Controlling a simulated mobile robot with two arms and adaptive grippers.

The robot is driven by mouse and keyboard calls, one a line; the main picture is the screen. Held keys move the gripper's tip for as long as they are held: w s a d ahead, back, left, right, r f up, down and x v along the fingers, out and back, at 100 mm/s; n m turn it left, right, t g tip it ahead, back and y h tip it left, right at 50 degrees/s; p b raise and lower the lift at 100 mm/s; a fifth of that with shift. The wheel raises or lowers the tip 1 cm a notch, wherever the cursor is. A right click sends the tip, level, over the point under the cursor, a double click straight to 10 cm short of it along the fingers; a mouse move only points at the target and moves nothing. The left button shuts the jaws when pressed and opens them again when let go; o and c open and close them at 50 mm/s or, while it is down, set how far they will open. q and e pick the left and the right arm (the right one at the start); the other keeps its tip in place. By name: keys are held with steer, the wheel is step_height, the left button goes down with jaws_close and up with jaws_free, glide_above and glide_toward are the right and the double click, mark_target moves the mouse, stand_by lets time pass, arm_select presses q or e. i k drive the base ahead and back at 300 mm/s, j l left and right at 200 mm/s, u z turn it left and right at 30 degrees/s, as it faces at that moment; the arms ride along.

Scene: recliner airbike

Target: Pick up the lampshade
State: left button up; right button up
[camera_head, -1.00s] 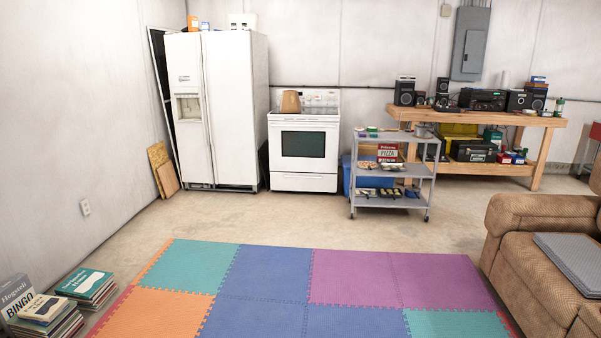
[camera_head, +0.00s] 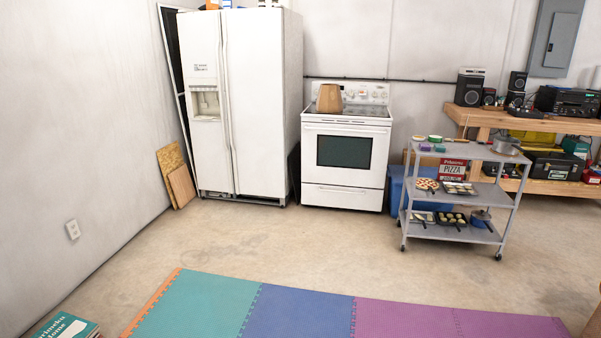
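A tan-brown tapered lampshade (camera_head: 329,98) stands upright on the cooktop of the white stove (camera_head: 344,155), left of its middle. The stove is against the back wall, across the room from me. Neither of my grippers shows in the head view.
A white fridge (camera_head: 240,105) stands left of the stove. A grey wheeled cart (camera_head: 455,232) with pans and a pizza box is to its right, before a wooden bench (camera_head: 490,119). Foam mats (camera_head: 300,316) and books (camera_head: 64,328) lie in front. Bare floor (camera_head: 290,240) is clear before the stove.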

mark_target(329, 96)
steer(key=i, duration=4.7)
